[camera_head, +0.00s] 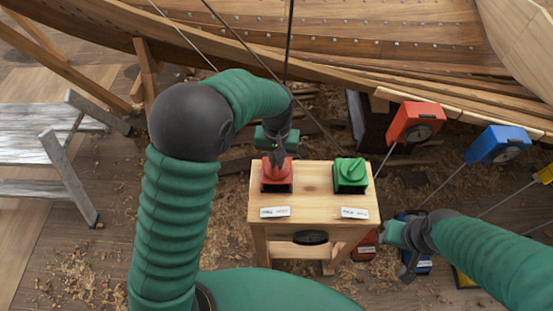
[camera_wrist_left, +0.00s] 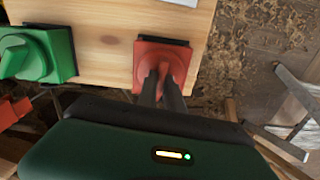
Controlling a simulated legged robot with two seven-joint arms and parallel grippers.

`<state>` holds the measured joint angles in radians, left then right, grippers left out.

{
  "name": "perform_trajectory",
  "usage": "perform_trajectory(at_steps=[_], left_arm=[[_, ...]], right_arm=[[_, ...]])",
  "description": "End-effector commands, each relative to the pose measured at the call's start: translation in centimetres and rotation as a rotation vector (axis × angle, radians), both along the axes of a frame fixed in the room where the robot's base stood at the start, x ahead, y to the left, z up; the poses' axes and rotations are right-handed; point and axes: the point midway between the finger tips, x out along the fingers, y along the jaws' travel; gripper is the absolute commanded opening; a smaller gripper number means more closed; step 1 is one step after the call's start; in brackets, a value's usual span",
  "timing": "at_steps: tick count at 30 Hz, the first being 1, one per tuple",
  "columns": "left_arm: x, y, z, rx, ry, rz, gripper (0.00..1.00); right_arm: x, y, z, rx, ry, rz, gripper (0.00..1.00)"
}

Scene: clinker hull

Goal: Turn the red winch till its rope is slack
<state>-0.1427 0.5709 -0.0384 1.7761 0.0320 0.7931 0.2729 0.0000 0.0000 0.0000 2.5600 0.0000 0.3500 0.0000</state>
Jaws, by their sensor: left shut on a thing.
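The red winch (camera_head: 270,184) sits on the left of a small wooden stand (camera_head: 315,190). It also shows in the left wrist view (camera_wrist_left: 180,58). My left gripper (camera_head: 277,158) reaches down from above and is shut on the winch's raised red top, one finger on each side in the left wrist view (camera_wrist_left: 161,80). Straight dark lines run up behind my left wrist; I cannot tell which is the winch's rope or whether it is slack. My right gripper (camera_head: 408,258) hangs low right of the stand, its fingers too small to read.
A green winch (camera_head: 350,174) stands right of the red one. Two white labels lie in front. Red (camera_head: 415,123), blue (camera_head: 498,145) and yellow devices on rods stand at the right. A wooden hull fills the back; a grey step stool (camera_head: 45,150) is at the left.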

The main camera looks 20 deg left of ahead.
Motion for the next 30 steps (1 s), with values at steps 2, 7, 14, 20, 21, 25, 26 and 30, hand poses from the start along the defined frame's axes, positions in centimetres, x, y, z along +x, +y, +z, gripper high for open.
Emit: perform_trajectory(at_steps=[2,7,14,20,21,25,26,30], left_arm=[[0.0,0.1,0.0,0.002,0.001,0.001,0.0],[0.0,0.2,0.1,0.003,0.002,0.008,0.0],[0.0,0.1,0.3,0.002,0.001,0.074,0.0],[0.0,0.1,0.4,0.003,0.002,0.204,0.0],[0.0,0.1,0.4,0.003,0.002,0.237,0.0],[0.0,0.1,0.5,0.004,0.003,0.353,0.0],[0.0,0.1,0.5,0.003,0.002,0.382,0.0],[0.0,0.1,0.4,0.003,0.003,0.508,0.0]], right_arm=[[0.0,0.0,0.0,0.0,0.0,0.0,0.36],[0.0,0.0,0.1,0.0,0.0,0.0,0.36],[0.0,0.0,0.9,0.0,0.0,0.0,0.36],[0.0,0.0,2.3,0.0,0.0,0.0,0.36],[0.0,0.0,2.6,0.0,0.0,0.0,0.36],[0.0,0.0,3.7,0.0,0.0,0.0,0.36],[0.0,0.0,3.9,0.0,0.0,0.0,0.36],[0.0,0.0,5.0,0.0,0.0,0.0,0.36]])
